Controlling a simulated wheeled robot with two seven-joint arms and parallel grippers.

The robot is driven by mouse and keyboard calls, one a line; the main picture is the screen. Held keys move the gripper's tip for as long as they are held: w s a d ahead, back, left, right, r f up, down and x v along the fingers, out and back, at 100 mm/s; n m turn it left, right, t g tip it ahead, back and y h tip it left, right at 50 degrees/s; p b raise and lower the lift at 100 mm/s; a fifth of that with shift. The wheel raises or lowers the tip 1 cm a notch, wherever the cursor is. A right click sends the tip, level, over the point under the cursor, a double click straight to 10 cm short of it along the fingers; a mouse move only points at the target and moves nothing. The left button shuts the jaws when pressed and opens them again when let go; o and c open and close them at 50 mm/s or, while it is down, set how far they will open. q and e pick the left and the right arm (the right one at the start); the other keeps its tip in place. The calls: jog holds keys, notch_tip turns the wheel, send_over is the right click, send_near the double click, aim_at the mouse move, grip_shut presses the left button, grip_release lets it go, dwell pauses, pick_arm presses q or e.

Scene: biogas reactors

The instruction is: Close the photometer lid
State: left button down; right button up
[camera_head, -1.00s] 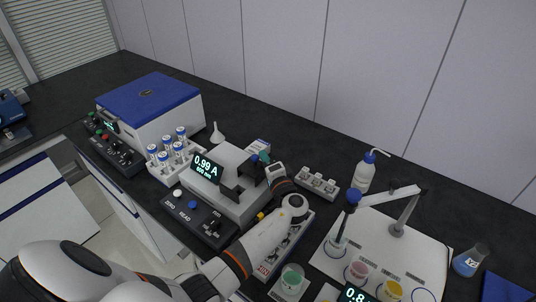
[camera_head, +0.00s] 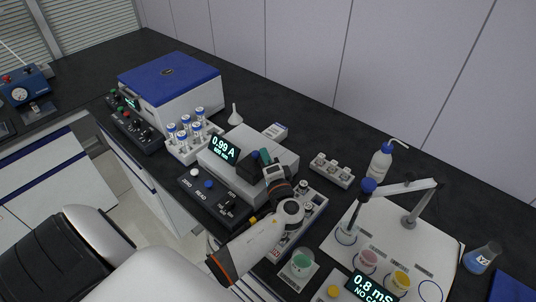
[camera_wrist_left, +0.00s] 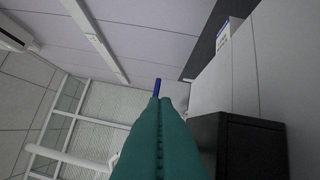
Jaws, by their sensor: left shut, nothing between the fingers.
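The photometer (camera_head: 285,162) is a pale grey box on the dark bench, with a lit display (camera_head: 225,148) reading 0.99 A. Its dark lid (camera_head: 250,167) shows as a black block on the top, partly covered by my left gripper; I cannot tell whether it is fully down. A black block also shows at lower right in the left wrist view (camera_wrist_left: 240,145). My left gripper (camera_head: 264,156), with teal fingers, is over the photometer beside the lid. Its fingers (camera_wrist_left: 162,105) are shut together and empty; contact with the lid cannot be told. My right gripper is out of view.
A rack of blue-capped vials (camera_head: 190,148) stands left of the photometer, and a button panel (camera_head: 212,193) lies in front. A blue-topped white box (camera_head: 168,80) is behind left. A white stand board (camera_head: 400,240) with cups is at right.

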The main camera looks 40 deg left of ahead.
pick_arm(q)
jog(key=shift+s+f, duration=0.1)
jog(key=shift+s, duration=0.05)
jog(key=shift+s+d+f, duration=0.1)
jog(key=shift+d+f, duration=0.05)
jog(key=shift+d, duration=0.05)
jog(key=b+v, duration=0.4)
jog(key=v, duration=0.6)
jog(key=shift+s+d+b, duration=0.1)
jog(key=shift+d+b, duration=0.2)
jog(key=shift+b, duration=0.05)
jog(key=shift+s+d+r, duration=0.25)
jog(key=shift+s+d, duration=0.05)
jog(key=shift+d, duration=0.05)
